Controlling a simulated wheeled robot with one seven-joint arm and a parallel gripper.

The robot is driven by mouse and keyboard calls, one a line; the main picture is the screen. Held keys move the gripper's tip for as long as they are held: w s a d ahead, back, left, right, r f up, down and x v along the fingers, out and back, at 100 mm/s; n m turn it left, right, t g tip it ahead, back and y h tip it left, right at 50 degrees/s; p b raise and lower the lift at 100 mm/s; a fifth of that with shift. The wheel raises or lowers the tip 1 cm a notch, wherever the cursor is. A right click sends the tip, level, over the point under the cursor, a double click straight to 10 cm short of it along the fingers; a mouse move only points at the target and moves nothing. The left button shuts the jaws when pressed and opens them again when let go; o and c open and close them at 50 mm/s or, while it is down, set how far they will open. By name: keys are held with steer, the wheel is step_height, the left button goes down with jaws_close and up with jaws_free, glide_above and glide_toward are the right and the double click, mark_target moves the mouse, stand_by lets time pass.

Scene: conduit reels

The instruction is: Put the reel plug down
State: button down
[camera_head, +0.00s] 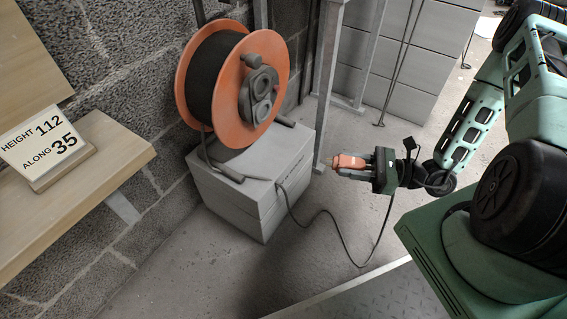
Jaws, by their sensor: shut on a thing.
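The orange reel plug (349,161) is held in the air above the concrete floor. My gripper (358,167) is shut on it, with the plug's orange end showing past the dark fingers. A dark cable (342,234) runs from the block under the reel, loops over the floor and rises towards my gripper. Where it joins the plug is hidden behind the gripper. The conduit reel (270,60), with an orange flange and a dark wound drum, stands upright on a grey block (235,200) to the left of my gripper.
A wooden shelf (120,145) on the left wall bears a sign (45,145) reading "HEIGHT 112 ALONG 35". A grey post (326,90) stands behind my gripper. Pale cabinets (420,50) stand at the back. Bare floor (300,255) lies between the block and my base.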

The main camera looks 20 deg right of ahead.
steer(key=b, duration=0.6)
glide_above(288, 160)
steer(key=shift+s+d+f, duration=0.2)
steer(key=shift+s+d, duration=0.1)
steer(key=shift+s, duration=0.1)
steer(key=shift+w+a+f+b, duration=0.1)
steer(key=shift+w+f+b, duration=0.05)
steer(key=shift+f+b, duration=0.35)
steer(key=shift+w+a+f+b, duration=0.1)
steer(key=shift+w+f+b, duration=0.05)
steer(key=shift+f+b, duration=0.35)
step_height(288, 160, down, 5)
steer(key=b, duration=0.3)
steer(key=shift+r+b, duration=0.1)
steer(key=shift+b, duration=0.25)
steer(key=shift+w+a+b, duration=0.1)
steer(key=shift+b, duration=0.25)
steer(key=shift+r, duration=0.1)
steer(key=shift+f, duration=0.4)
steer(key=shift+f, duration=0.1)
